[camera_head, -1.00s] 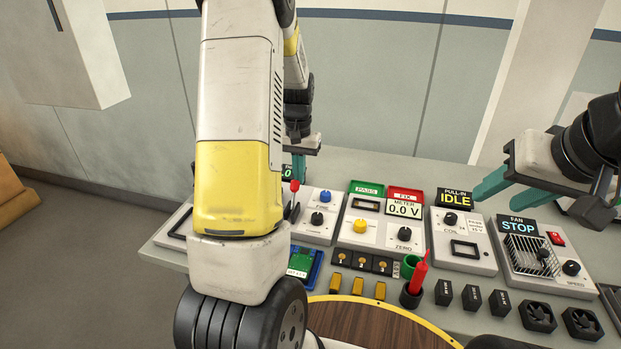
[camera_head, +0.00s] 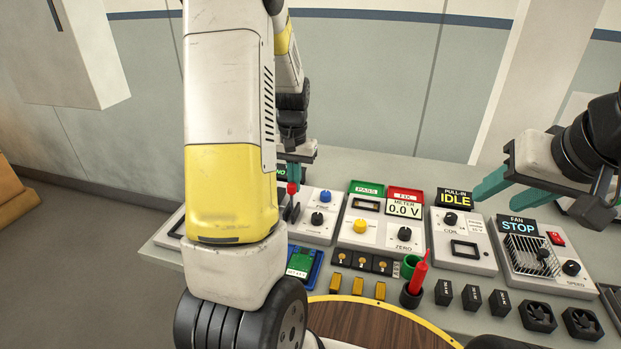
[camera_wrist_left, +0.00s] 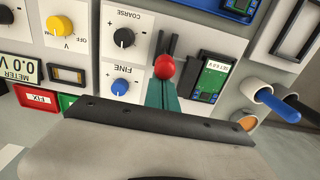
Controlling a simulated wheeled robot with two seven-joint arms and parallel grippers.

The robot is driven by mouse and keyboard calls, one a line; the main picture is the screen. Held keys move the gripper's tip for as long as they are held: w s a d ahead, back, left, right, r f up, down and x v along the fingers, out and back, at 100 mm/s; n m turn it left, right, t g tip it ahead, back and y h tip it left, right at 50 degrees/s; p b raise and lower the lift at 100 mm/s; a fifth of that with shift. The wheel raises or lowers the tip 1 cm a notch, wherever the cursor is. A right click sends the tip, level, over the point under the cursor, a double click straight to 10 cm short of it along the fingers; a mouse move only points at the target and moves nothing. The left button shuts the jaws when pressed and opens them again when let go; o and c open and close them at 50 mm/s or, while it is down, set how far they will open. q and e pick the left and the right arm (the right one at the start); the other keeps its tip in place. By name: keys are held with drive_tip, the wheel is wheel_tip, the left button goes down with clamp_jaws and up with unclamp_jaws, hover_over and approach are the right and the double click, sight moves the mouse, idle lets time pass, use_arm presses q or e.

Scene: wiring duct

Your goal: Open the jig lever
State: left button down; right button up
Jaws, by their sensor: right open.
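The jig lever ends in a red ball knob (camera_head: 292,188), seen just right of my left forearm in the head view. In the left wrist view the knob (camera_wrist_left: 165,67) is near the middle, with two dark upright plates beside it. My left gripper (camera_wrist_left: 161,84) has its teal fingers close together, with the tips right at the knob; whether they touch it is unclear. My right gripper (camera_head: 527,197) is open and empty above the right-hand panels.
The supply panel (camera_head: 317,216) stands just right of the lever, then the meter panel (camera_head: 380,227), coil panel (camera_head: 462,242) and fan panel (camera_head: 550,262). A green board in a blue tray (camera_head: 302,262), fuses, a red screwdriver (camera_head: 418,278) and fans lie in front.

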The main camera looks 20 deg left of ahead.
sight(291, 185)
use_arm(q)
drive_tip(key=shift+s, duration=1.6)
drive_tip(key=shift+w+r, duration=0.25)
drive_tip(key=shift+r, duration=1.1)
drive_tip(key=shift+w+r, duration=0.2)
drive_tip(key=shift+r, duration=1.1)
drive_tip(key=shift+w+r, duration=0.25)
drive_tip(key=shift+r, duration=1.6)
drive_tip(key=shift+d+r, duration=0.1)
